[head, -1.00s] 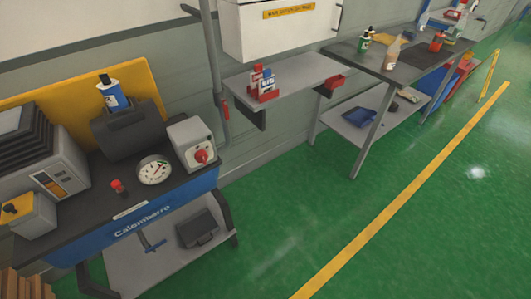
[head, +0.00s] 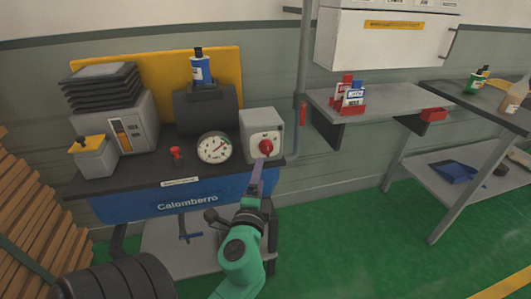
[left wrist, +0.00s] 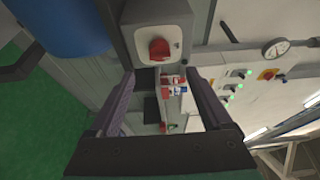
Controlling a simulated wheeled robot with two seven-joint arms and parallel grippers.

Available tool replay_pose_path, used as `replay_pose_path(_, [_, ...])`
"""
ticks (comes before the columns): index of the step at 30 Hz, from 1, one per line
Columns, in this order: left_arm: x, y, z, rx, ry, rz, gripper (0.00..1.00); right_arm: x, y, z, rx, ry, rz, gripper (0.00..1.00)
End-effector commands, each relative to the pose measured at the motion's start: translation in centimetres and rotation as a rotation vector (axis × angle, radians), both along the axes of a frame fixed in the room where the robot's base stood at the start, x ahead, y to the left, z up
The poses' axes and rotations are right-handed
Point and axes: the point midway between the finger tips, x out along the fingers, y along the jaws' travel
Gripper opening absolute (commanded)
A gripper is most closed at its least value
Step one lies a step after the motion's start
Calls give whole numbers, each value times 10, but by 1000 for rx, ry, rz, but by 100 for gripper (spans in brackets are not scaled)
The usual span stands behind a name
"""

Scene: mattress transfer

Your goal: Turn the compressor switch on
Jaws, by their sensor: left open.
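The compressor switch is a red rotary knob (head: 266,147) on the front of a light grey box (head: 261,124), at the right end of the compressor bench. In the left wrist view the red knob (left wrist: 159,49) shows just beyond and above the gap between the fingertips. My left gripper (head: 258,169) is in front of the bench, just below the knob in the head view. In the left wrist view its two dark fingers (left wrist: 161,76) are apart with nothing held between them. I cannot tell whether a fingertip touches the knob. My right gripper is not in view.
A pressure gauge (head: 214,148) and small red button (head: 176,153) sit left of the switch box on the blue-fronted bench (head: 130,205). A vertical pipe (head: 302,80) and grey shelf (head: 385,106) stand right. Green floor (head: 350,240) is open at front right.

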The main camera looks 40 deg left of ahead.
Motion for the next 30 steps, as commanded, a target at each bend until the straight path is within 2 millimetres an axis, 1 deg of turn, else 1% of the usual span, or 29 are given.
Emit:
replay_pose_path(1, [13, 7, 8, 4, -4, -2, 83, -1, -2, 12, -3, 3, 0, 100])
replay_pose_path(3, [29, 18, 7, 3, -3, -2, 83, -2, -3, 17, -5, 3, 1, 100])
replay_pose_path(9, [71, 46, 5, 0, -1, -1, 83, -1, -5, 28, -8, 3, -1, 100])
replay_pose_path(12, [85, 54, 2, 0, 0, -3, 83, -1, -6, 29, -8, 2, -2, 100])
replay_pose_path(15, [92, 58, 1, -2, 0, -2, 83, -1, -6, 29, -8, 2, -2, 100])
replay_pose_path(22, [92, 59, 0, -4, 0, -3, 83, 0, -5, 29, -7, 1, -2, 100])
replay_pose_path(23, [92, 59, 0, -4, 0, -3, 75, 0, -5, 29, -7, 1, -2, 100])
replay_pose_path(24, [92, 59, 0, -4, 0, -3, 60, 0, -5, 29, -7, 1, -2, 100])
replay_pose_path(26, [92, 59, 0, -4, 0, -3, 37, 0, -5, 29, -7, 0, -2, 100])
replay_pose_path(27, [92, 59, 0, -4, 0, -3, 22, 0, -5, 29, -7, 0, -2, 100])
replay_pose_path(28, [92, 59, 0, -4, 0, -3, 10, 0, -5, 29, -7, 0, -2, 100])
replay_pose_path(29, [92, 59, 0, -4, 0, -3, 0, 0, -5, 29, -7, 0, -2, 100])
replay_pose_path(30, [92, 59, 0, -4, 0, -3, 0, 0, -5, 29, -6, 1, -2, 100])
